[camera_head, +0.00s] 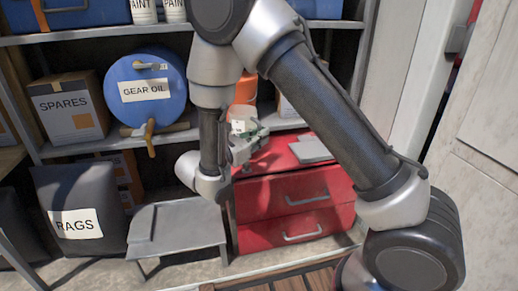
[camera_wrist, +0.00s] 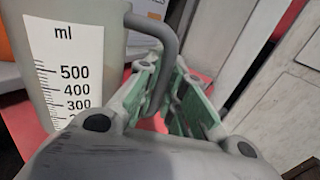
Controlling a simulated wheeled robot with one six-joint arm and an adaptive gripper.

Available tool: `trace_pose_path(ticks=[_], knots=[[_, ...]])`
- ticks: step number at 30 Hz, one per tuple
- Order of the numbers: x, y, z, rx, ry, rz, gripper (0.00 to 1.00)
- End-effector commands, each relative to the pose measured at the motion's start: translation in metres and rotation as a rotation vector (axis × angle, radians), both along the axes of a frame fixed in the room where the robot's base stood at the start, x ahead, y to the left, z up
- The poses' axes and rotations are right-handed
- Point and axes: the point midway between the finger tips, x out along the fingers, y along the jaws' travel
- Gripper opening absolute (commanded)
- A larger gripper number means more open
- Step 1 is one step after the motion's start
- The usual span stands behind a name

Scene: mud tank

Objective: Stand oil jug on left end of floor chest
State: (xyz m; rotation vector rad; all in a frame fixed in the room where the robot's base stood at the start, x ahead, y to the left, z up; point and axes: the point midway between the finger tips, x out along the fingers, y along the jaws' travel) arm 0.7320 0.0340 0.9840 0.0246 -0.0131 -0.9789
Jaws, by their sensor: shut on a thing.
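The oil jug (camera_wrist: 110,30) is a grey translucent jug with a white "ml" scale label, upright or nearly so at the left of the wrist view. Its grey handle (camera_wrist: 171,50) passes between the green-padded fingers of my gripper (camera_wrist: 172,95), which is shut on it. In the head view my gripper (camera_head: 250,135) is over the left part of the red floor chest (camera_head: 290,190), partly hiding the jug. The chest has two drawers with grey handles. Red surface shows below the jug in the wrist view; I cannot tell whether the jug's base touches the chest.
A flat grey item (camera_head: 311,150) lies on the chest's right part. A grey step stool (camera_head: 175,228) stands left of the chest, beside a dark rags bag (camera_head: 78,190). Shelving behind holds a blue gear oil drum (camera_head: 150,108) and a spares box (camera_head: 68,130). An orange object (camera_head: 246,90) is behind my arm.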

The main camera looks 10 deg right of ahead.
Motion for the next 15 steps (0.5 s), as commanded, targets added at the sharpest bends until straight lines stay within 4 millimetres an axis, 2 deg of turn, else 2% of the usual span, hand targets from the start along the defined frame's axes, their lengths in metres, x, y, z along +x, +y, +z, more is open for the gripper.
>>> trace_pose_path(ticks=[8,15], knots=[[0.000,0.000,-0.037,-0.003,0.001,0.000,0.00],[0.000,0.000,-0.040,0.000,-0.001,0.000,0.00]])
